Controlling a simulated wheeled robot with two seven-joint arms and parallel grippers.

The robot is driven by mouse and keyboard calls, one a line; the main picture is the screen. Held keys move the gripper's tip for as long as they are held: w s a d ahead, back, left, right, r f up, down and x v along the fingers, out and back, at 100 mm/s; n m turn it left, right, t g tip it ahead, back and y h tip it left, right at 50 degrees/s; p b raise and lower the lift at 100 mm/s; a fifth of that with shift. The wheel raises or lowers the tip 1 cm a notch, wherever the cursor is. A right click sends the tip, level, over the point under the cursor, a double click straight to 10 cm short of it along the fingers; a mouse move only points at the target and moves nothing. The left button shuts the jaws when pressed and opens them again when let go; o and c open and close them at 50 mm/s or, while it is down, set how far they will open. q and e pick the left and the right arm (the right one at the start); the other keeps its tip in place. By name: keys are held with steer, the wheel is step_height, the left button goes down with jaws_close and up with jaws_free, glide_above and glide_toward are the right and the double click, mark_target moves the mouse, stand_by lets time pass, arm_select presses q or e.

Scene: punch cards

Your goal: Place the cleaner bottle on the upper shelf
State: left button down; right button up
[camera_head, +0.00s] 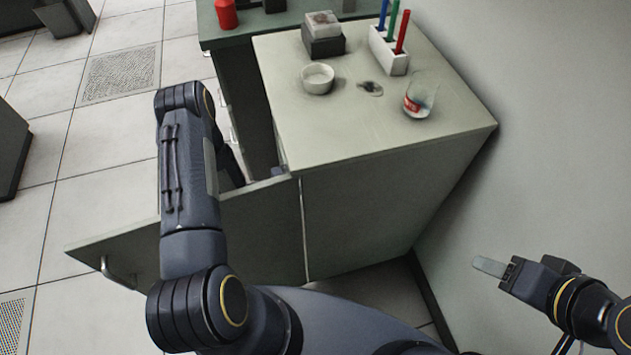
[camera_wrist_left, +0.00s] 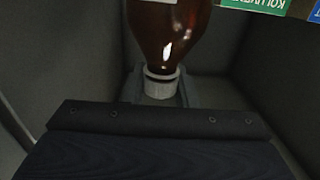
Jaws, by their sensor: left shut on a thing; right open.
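In the left wrist view, a brown bottle (camera_wrist_left: 163,35) with a white cap, which I take to be the cleaner bottle, appears cap toward the camera. My left gripper (camera_wrist_left: 160,88) is shut on it at the cap and neck, inside a grey enclosed space. In the head view my left arm reaches down behind the open door of the cabinet (camera_head: 350,215); its gripper and the bottle are hidden there. My right gripper (camera_head: 492,267) is open and empty at the lower right, apart from the cabinet. I cannot make out an upper shelf in either view.
A green and teal labelled box (camera_wrist_left: 265,5) is close to the bottle. The open cabinet door (camera_head: 130,250) extends left. On the cabinet top stand a white bowl (camera_head: 317,79), a glass with a red label (camera_head: 419,100), a pen holder (camera_head: 388,54) and a dark block (camera_head: 325,44).

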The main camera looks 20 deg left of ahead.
arm_select(q)
step_height(320, 180, down, 2)
steer(key=shift+f, duration=0.35)
steer(key=shift+f+b, duration=0.1)
steer(key=shift+b, duration=0.2)
steer(key=c, duration=1.1)
jaws_free()
steer(key=shift+c, duration=0.2)
steer(key=v, duration=1.2)
steer(key=shift+r+b, duration=0.25)
steer(key=shift+b, duration=0.15)
